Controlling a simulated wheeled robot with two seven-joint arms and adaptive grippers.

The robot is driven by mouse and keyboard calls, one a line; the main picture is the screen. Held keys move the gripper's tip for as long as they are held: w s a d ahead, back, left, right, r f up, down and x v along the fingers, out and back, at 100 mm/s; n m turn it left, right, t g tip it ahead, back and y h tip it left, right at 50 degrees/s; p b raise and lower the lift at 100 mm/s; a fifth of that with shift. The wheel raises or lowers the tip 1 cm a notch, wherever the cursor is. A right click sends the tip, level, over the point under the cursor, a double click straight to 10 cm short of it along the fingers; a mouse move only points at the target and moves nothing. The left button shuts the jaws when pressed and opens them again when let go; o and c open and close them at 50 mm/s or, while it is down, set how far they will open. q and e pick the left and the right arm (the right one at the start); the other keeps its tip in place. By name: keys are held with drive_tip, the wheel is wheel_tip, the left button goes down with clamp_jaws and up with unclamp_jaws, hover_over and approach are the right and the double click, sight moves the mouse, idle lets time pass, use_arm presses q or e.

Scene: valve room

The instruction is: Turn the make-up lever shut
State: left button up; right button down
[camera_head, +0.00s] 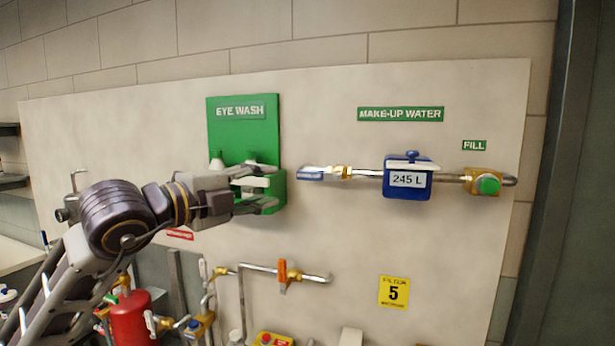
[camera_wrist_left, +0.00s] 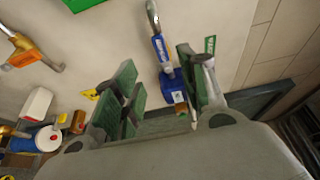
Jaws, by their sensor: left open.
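The make-up lever (camera_head: 312,174) is a blue handle with a pale marking, at the left end of the make-up water pipe by a brass valve body (camera_head: 343,171). It lies about in line with the pipe. It also shows in the left wrist view (camera_wrist_left: 160,47), between and beyond my fingers. My left gripper (camera_head: 275,191) is in front of the green eye wash station, left of the lever and apart from it. In the left wrist view its green-padded fingers (camera_wrist_left: 157,68) are spread with nothing held. My right gripper is not in view.
A blue meter (camera_head: 407,180) reading 245 L and a green fill button (camera_head: 489,185) are on the same pipe to the right. The eye wash station (camera_head: 243,125) is behind my gripper. An orange-handled valve (camera_head: 283,274) is below. The panel around the yellow sign (camera_head: 393,292) is clear.

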sight(305, 176)
use_arm(q)
drive_tip(key=p+x, duration=0.4)
drive_tip(key=x, duration=0.8)
drive_tip(key=shift+w+d+r, duration=0.1)
drive_tip(key=shift+w+d, duration=0.05)
drive_tip(key=shift+d, duration=0.05)
drive_tip(key=shift+w+d+p, duration=0.4)
drive_tip(key=shift+w+d, duration=0.05)
drive_tip(key=shift+w, duration=0.05)
drive_tip(key=shift+c, duration=0.3)
clamp_jaws()
